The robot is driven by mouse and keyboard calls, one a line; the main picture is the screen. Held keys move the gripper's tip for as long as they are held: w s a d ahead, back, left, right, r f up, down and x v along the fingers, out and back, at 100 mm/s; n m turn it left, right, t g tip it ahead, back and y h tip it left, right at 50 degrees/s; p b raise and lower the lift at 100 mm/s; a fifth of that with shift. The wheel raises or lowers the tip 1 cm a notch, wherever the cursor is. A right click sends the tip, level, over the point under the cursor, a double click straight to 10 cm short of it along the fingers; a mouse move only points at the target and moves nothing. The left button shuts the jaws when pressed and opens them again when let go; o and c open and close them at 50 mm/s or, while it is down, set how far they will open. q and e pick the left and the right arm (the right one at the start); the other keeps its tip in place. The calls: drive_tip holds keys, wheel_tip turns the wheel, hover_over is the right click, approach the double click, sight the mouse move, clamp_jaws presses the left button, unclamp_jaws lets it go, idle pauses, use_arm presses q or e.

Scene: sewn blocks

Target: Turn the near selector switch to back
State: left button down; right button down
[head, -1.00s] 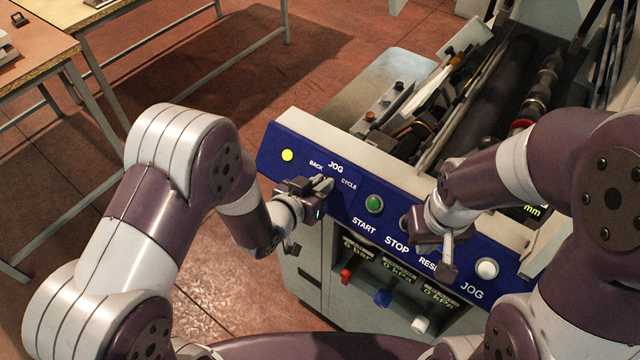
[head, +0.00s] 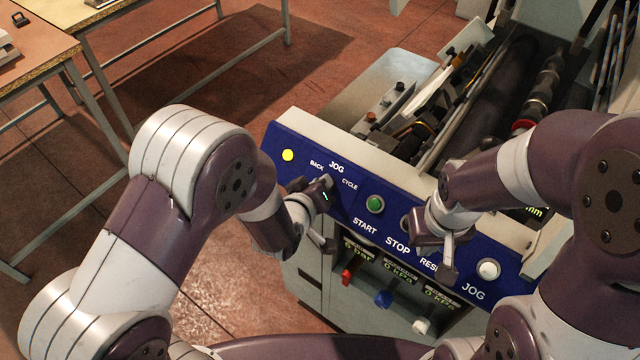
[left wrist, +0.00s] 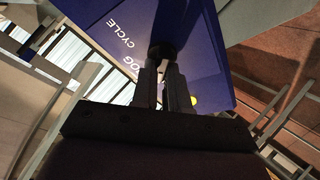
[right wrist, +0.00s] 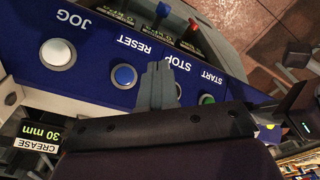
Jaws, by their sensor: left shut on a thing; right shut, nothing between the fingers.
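The near selector switch is a dark knob (left wrist: 162,52) on the blue panel (head: 275,142), by the labels BACK, JOG and CYCLE. My left gripper (head: 322,190) is at the knob; in the left wrist view its fingers (left wrist: 165,72) are shut on it. In the head view the gripper hides the knob, so I cannot tell which label it points to. My right gripper (head: 448,262) is shut and empty in front of the panel's right part. In the right wrist view its fingertips (right wrist: 158,68) cover part of the panel near STOP.
A lit yellow lamp (head: 288,155) is left of the switch. A green button (head: 375,204) is to its right, a white button (head: 488,269) further along. Red (head: 346,278), blue (head: 382,298) and white (head: 421,326) knobs stick out below. Machine rollers (head: 490,95) lie behind the panel.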

use_arm(q)
drive_tip(key=shift+n, duration=0.3)
drive_tip(key=c, duration=1.1)
unclamp_jaws()
drive_tip(key=shift+c, duration=0.2)
drive_tip(key=shift+s, duration=0.1)
drive_tip(key=v, duration=1.2)
drive_tip(key=shift+s+r, duration=0.2)
